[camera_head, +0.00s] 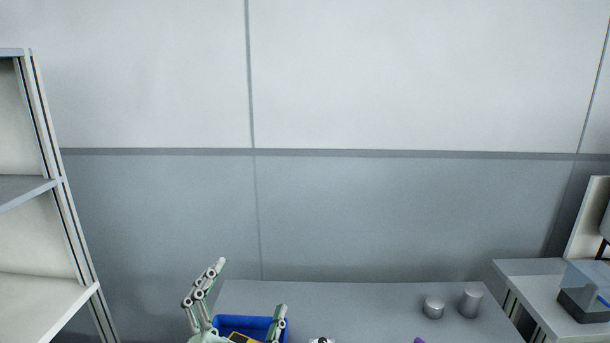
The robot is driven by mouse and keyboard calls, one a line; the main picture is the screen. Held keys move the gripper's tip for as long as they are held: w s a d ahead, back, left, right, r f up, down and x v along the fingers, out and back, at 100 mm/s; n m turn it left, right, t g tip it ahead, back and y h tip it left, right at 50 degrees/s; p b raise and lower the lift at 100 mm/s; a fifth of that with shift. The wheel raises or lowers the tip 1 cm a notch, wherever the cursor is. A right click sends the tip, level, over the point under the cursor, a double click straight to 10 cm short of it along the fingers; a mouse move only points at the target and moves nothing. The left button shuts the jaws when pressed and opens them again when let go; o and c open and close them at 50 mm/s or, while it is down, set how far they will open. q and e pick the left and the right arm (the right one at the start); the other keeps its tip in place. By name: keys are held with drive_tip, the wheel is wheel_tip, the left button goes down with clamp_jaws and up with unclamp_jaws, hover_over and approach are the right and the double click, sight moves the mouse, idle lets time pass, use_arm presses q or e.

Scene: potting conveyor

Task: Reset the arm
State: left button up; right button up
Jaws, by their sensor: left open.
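My left gripper (248,292) shows at the bottom of the head view, left of centre. Its two fingers point up and stand wide apart, with nothing between them but the view of the table and a blue container behind. The rest of the left arm is cut off by the lower edge. My right gripper is not in this view.
A grey table (350,296) stands against the wall, with a blue container (246,325) behind the left gripper. Two grey cylinders (470,302) stand at its right. A shelf rack (62,190) is at left, a side table (530,267) at right.

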use_arm(q)
drive_tip(key=s+a+f+n+g+y, duration=0.4)
drive_tip(key=a+f+g, duration=0.1)
drive_tip(key=f, duration=0.6)
drive_tip(key=s+a+f+n+g+y, duration=0.35)
drive_tip(key=s+a+f, duration=0.2)
drive_tip(key=f, duration=0.55)
drive_tip(key=s+f+n+g+h, duration=0.1)
drive_tip(key=s+f+g, duration=0.35)
drive_tip(key=s, duration=0.45)
drive_tip(key=s+f+n+g+h, duration=0.1)
drive_tip(key=s+f+g, duration=0.4)
drive_tip(key=s, duration=0.4)
wheel_tip(320, 180, down, 26)
drive_tip(key=s, duration=0.1)
drive_tip(key=s+a+f+g, duration=0.2)
drive_tip(key=s+a+f, duration=0.1)
drive_tip(key=s+f, duration=1.4)
drive_tip(key=shift+s, duration=0.15)
drive_tip(key=shift+y, duration=0.25)
